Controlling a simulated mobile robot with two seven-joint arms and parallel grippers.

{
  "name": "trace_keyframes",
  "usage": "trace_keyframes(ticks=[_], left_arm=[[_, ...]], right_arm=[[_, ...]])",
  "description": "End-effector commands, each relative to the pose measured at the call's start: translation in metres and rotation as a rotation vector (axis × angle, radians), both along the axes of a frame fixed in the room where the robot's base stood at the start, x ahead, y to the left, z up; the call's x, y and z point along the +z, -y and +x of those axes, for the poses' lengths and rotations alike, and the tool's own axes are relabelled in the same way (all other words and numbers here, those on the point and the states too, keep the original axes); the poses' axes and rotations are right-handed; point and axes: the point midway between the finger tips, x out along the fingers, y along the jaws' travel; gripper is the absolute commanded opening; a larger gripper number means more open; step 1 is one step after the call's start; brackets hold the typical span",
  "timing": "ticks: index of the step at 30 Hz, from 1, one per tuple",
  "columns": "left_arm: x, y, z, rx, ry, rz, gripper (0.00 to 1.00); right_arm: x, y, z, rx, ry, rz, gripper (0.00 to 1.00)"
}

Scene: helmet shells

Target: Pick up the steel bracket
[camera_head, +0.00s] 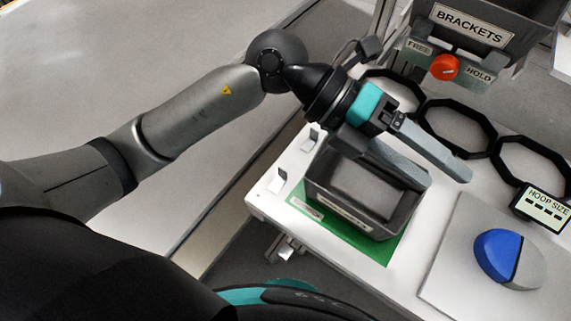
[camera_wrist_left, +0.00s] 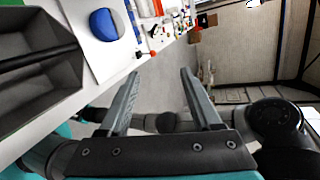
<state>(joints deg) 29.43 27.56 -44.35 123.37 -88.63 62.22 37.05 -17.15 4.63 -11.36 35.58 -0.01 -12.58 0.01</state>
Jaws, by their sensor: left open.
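Two small, pale metal angle pieces, which look like steel brackets, stand at the left edge of the white table: a nearer bracket (camera_head: 278,181) and a farther bracket (camera_head: 310,138). I cannot tell which is the task's one. My left gripper (camera_head: 445,178) is open and empty, above and to the right of both, over the far side of a dark bin (camera_head: 345,213). Its two spread fingers also show in the left wrist view (camera_wrist_left: 159,73), with nothing between them. No bracket shows clearly in that view. My right gripper is not in view.
The dark bin stands on a green mat (camera_head: 378,249). A hopper labelled BRACKETS (camera_head: 468,28) with a red knob (camera_head: 444,67) is at the back. Black hoops (camera_head: 455,125) lie behind the bin. A blue and grey shell (camera_head: 508,259) sits on a pale board (camera_head: 450,262) at right.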

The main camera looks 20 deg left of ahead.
Motion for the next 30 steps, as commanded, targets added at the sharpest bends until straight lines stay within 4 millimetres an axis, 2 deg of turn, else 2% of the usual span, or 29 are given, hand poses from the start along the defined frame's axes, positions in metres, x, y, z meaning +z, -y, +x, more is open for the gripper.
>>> trace_keyframes(ticks=[1,3,6,9,12,15,20,30], left_arm=[[-0.022,-0.012,0.005,-0.024,0.046,0.137,0.65],[-0.051,-0.035,0.013,-0.045,0.098,0.331,0.65],[-0.082,-0.076,0.032,-0.044,0.155,0.603,0.65],[-0.099,-0.12,0.052,-0.015,0.195,0.842,0.65],[-0.104,-0.156,0.068,0.025,0.218,1.027,0.65],[-0.104,-0.181,0.077,0.058,0.228,1.148,0.65],[-0.11,-0.198,0.083,0.082,0.228,1.227,0.65],[-0.179,-0.198,0.081,0.08,0.226,1.228,0.65]], right_arm=[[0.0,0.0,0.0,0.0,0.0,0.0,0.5],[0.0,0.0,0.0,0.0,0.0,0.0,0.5],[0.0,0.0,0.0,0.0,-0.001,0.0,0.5],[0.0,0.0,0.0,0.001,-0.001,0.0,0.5],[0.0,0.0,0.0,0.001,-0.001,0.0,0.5],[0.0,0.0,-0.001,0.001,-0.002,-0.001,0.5],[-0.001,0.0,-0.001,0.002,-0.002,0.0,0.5],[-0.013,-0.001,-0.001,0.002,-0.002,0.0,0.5]])
